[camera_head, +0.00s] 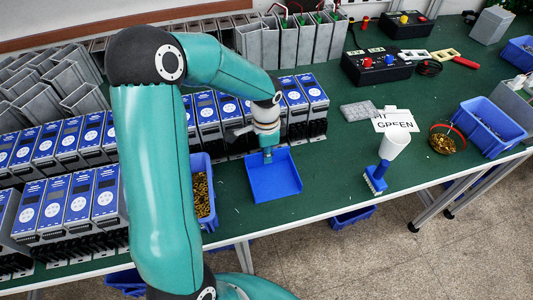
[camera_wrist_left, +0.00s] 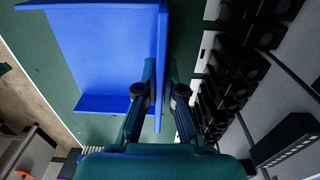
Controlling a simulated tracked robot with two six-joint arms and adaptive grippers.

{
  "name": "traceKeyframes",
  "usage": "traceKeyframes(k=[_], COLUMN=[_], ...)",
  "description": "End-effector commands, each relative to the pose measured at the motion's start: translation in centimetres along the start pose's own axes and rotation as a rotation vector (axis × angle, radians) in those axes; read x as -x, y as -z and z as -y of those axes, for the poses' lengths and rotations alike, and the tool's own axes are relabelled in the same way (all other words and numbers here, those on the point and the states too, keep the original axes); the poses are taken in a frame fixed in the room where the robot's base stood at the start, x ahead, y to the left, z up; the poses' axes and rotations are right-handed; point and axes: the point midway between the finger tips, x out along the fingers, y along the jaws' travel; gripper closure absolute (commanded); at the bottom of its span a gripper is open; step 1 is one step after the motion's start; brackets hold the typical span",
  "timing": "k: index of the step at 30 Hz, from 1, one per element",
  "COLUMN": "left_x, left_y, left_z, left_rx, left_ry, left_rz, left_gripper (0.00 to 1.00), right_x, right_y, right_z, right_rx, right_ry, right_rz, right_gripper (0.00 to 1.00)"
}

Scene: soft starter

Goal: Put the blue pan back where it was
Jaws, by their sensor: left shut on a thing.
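The blue pan (camera_head: 273,182) is a shallow square tray near the middle of the green bench, by the front edge. My left gripper (camera_head: 267,153) reaches down to its back wall and is shut on it. In the left wrist view the pan (camera_wrist_left: 105,50) fills the upper left, and my left gripper (camera_wrist_left: 162,92) has one finger on each side of its wall. I cannot tell whether the pan rests on the bench or hangs slightly above it. My right gripper is not in view.
A blue bin of brass parts (camera_head: 203,205) stands left of the pan. Soft starters (camera_head: 207,115) line up behind it. To the right are a blue brush (camera_head: 376,177), a white cup (camera_head: 394,147), a bowl of brass parts (camera_head: 443,143) and a blue bin (camera_head: 488,128).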

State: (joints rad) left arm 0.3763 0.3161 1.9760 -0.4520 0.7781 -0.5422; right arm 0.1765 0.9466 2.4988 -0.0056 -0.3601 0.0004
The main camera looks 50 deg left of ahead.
Motion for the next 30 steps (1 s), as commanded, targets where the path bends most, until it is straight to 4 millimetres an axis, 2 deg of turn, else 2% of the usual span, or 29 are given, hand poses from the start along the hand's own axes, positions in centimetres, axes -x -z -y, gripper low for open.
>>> traceKeyframes(k=[1,5,17,23,30], left_x=[-0.1,-0.1,0.5,3.2,8.1], left_y=[0.0,0.0,0.0,0.1,0.1], left_z=[0.0,0.0,0.0,0.1,0.1], left_rx=[0.000,0.000,0.000,0.002,0.001], left_ry=[0.000,0.000,0.002,0.005,0.005], left_rz=[0.000,0.000,-0.001,-0.004,-0.004], left_gripper=[0.89,0.68,0.68,0.68,0.68], right_x=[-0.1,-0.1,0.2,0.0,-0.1], right_y=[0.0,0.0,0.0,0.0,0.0], right_z=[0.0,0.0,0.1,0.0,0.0], right_rx=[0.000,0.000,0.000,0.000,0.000], right_ry=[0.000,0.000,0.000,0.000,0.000], right_rz=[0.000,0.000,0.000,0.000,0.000], right_gripper=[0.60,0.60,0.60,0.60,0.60])
